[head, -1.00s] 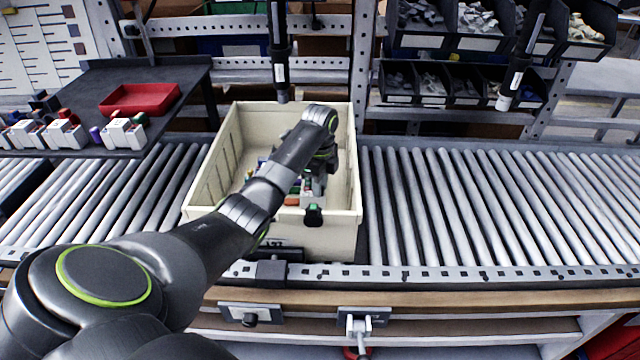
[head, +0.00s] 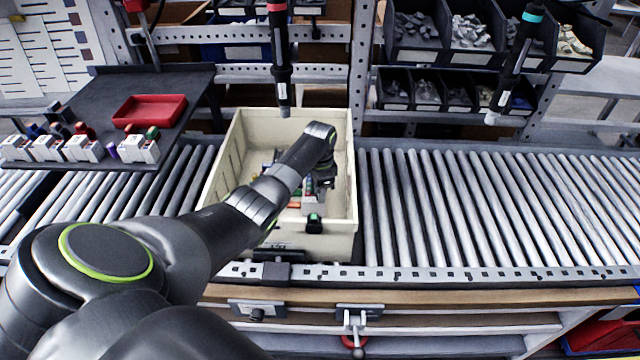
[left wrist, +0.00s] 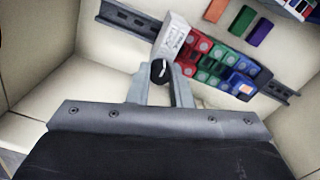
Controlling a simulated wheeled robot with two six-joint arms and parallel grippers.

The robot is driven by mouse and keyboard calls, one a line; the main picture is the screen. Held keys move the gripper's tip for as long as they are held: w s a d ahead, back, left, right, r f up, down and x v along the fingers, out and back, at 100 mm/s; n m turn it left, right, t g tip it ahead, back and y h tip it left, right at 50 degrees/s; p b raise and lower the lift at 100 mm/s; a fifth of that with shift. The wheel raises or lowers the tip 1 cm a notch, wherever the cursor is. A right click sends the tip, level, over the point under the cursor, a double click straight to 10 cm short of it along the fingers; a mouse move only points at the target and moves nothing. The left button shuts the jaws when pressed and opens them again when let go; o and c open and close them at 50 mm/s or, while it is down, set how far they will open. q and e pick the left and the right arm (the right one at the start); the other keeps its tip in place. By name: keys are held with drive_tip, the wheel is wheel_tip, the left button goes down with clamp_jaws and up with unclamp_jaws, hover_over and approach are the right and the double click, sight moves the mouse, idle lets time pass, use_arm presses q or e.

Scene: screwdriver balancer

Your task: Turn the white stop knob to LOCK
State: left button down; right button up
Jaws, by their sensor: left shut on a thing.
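In the left wrist view, a small black knob (left wrist: 159,72) with a pale pointer line sits between the fingertips of my left gripper (left wrist: 157,78), which is shut on it. The knob is beside a white block (left wrist: 173,38) at the end of a row of red, green and blue terminals (left wrist: 215,64) on a dark rail. In the head view, my left gripper (head: 322,178) reaches down into the cream tote (head: 228,165), and my arm hides the knob. No LOCK marking is legible. My right gripper is not in view.
The tote stands on a roller conveyor (head: 480,205). Two screwdrivers (head: 280,70) (head: 512,75) hang overhead. A red tray (head: 150,110) and several white-ended modules (head: 80,148) are on the left table.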

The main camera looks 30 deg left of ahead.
use_arm(q)
drive_tip(key=n+p, duration=0.1)
drive_tip(key=n, duration=0.1)
drive_tip(key=n+p, duration=0.1)
drive_tip(key=n, duration=0.1)
drive_tip(key=shift+r+n, duration=0.2)
drive_tip(key=shift+n, duration=0.1)
drive_tip(key=n+p, duration=0.1)
drive_tip(key=n, duration=0.2)
drive_tip(key=shift+f+n+p, duration=0.1)
drive_tip(key=shift+n+p, duration=0.2)
drive_tip(key=shift+p, duration=0.1)
drive_tip(key=shift+n, duration=0.6)
drive_tip(key=c, duration=1.3)
unclamp_jaws()
